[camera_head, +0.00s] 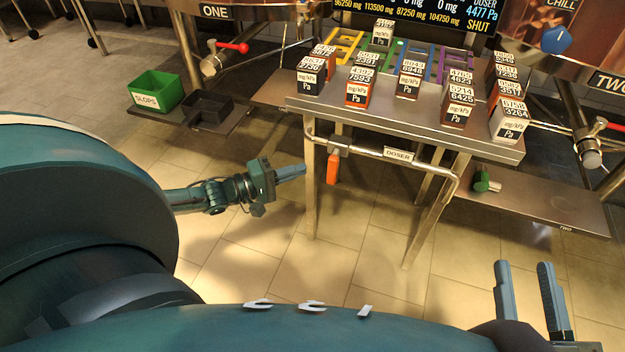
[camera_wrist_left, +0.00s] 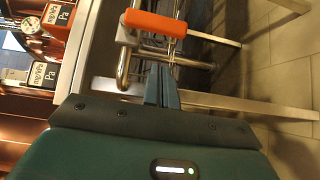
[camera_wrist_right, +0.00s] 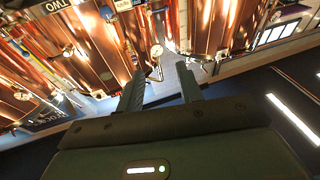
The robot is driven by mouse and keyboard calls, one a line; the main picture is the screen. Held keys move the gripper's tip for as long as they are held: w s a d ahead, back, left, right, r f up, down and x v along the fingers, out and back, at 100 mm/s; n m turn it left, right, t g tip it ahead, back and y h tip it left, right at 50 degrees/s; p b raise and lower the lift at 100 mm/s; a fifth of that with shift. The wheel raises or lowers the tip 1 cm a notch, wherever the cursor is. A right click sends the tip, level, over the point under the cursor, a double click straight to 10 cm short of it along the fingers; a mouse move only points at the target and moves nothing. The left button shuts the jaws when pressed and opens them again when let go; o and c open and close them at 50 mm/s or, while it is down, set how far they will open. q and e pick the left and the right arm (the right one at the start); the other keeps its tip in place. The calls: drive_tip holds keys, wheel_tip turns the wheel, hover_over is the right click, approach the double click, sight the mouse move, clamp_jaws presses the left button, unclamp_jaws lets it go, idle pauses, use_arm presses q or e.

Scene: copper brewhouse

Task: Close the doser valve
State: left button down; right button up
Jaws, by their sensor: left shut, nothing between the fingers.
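The doser valve has an orange handle (camera_head: 332,168) that hangs straight down from the metal pipe labelled DOSER (camera_head: 397,155), across the pipe's line, below the table's front edge. The handle also shows in the left wrist view (camera_wrist_left: 155,23), above the fingertips. My left gripper (camera_head: 292,170) is shut and empty, just left of the handle, pointing toward it, with a small gap in the head view. It also shows in the left wrist view (camera_wrist_left: 162,88). My right gripper (camera_head: 523,266) is open and empty at the lower right, away from the valve.
The steel table (camera_head: 405,120) carries several labelled blocks and coloured racks. A screen (camera_head: 440,14) reads DOSER 4477 Pa, SHUT. A green SLOPS bin (camera_head: 156,92) and a dark tray (camera_head: 208,108) stand left. A green-handled valve (camera_head: 484,182) is right. Table legs flank the pipe.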

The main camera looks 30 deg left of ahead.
sight(332, 171)
use_arm(q)
drive_tip(key=d, duration=0.2)
drive_tip(key=w+d, duration=0.1)
drive_tip(key=d, duration=0.1)
drive_tip(key=shift+w+f, duration=0.1)
drive_tip(key=shift+w, duration=0.05)
use_arm(e)
drive_tip(key=shift+w+r+n+t+y, duration=0.15)
drive_tip(key=shift+r+n+t+y, duration=0.2)
drive_tip(key=shift+r, duration=0.4)
use_arm(q)
drive_tip(key=shift+d, duration=0.15)
use_arm(e)
drive_tip(key=shift+f, duration=0.1)
use_arm(q)
drive_tip(key=shift+d, duration=0.1)
use_arm(e)
drive_tip(key=shift+a, duration=0.15)
